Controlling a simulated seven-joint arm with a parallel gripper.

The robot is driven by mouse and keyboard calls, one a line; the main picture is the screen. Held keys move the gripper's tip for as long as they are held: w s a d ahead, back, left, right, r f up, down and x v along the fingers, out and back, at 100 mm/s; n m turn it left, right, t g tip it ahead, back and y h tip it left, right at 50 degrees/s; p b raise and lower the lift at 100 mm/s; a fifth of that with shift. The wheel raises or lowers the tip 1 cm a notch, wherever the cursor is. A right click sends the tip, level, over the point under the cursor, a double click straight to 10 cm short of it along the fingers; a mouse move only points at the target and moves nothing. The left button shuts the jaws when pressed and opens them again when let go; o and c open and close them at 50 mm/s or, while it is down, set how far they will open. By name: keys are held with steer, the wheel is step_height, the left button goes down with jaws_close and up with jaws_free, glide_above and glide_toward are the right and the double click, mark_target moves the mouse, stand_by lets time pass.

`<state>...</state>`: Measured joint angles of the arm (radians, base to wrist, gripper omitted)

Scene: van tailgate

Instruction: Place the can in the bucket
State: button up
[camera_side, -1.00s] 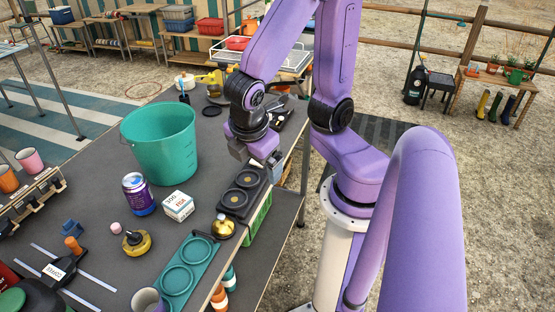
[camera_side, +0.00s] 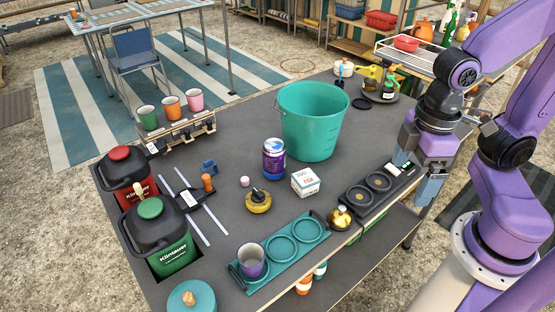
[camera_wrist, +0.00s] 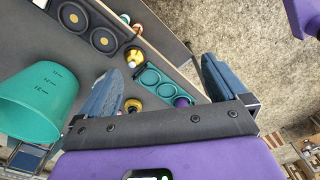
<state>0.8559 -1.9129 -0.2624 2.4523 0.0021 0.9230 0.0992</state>
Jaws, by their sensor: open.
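The can (camera_side: 273,158), purple-blue with a silver top, stands upright on the dark tabletop in the side view. The teal bucket (camera_side: 312,125) stands open just behind it, to its right. The bucket also shows at the left of the wrist view (camera_wrist: 38,105). My gripper (camera_side: 414,178) points down at the table's right edge, beside the black two-ring tray and well right of the can and bucket. In the wrist view its fingers (camera_wrist: 162,85) are apart with nothing between them. I cannot make out the can in the wrist view.
A white box (camera_side: 306,182) and a yellow round bottle (camera_side: 258,200) stand near the can. A teal ring tray (camera_side: 268,262) holds a cup. The black two-ring tray (camera_side: 366,198) lies between the box and my gripper. Two jerrycans (camera_side: 160,238) stand at left.

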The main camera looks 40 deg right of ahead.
steer(key=w+a+r+m, duration=0.1)
steer(key=w+a+m, duration=0.4)
steer(key=w+m, duration=0.4)
steer(key=m, duration=2.2)
glide_above(273, 143)
step_height(273, 143, down, 3)
step_height(273, 143, down, 12)
steer(key=shift+r, duration=0.15)
steer(key=shift+s+f, duration=0.15)
steer(key=shift+f, duration=1.3)
steer(key=shift+s+f, duration=0.1)
steer(key=shift+f, duration=1.3)
steer(key=c, duration=1.5)
